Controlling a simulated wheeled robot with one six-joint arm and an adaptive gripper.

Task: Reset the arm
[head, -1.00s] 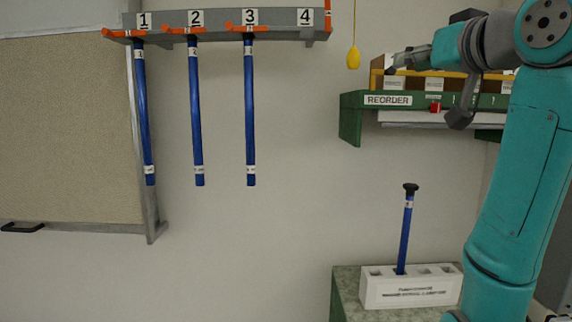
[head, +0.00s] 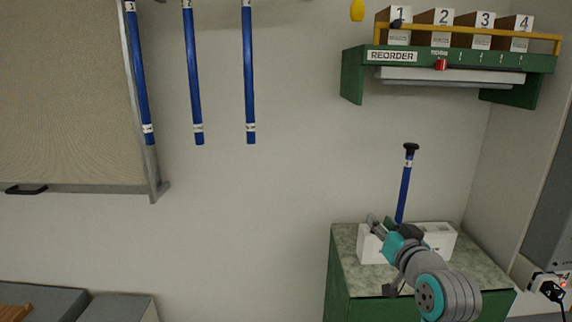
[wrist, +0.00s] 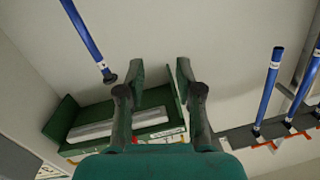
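My gripper (head: 380,226) is low at the right in the head view, in front of the white block (head: 438,240), and hides part of it. In the wrist view my gripper (wrist: 159,72) has its two fingers apart with only bare wall between them, so it is open and empty. A blue rod with a black cap (head: 405,190) stands upright, slightly tilted, in the block. It also shows at the upper left of the wrist view (wrist: 86,38), apart from the fingers. Three blue rods hang on the left, the rightmost here (head: 248,75).
A green REORDER shelf (head: 455,65) with bins numbered 1 to 4 (head: 438,28) is at the upper right. The block stands on a green cabinet (head: 340,285). A beige board (head: 65,95) is at the left. The wall between is clear.

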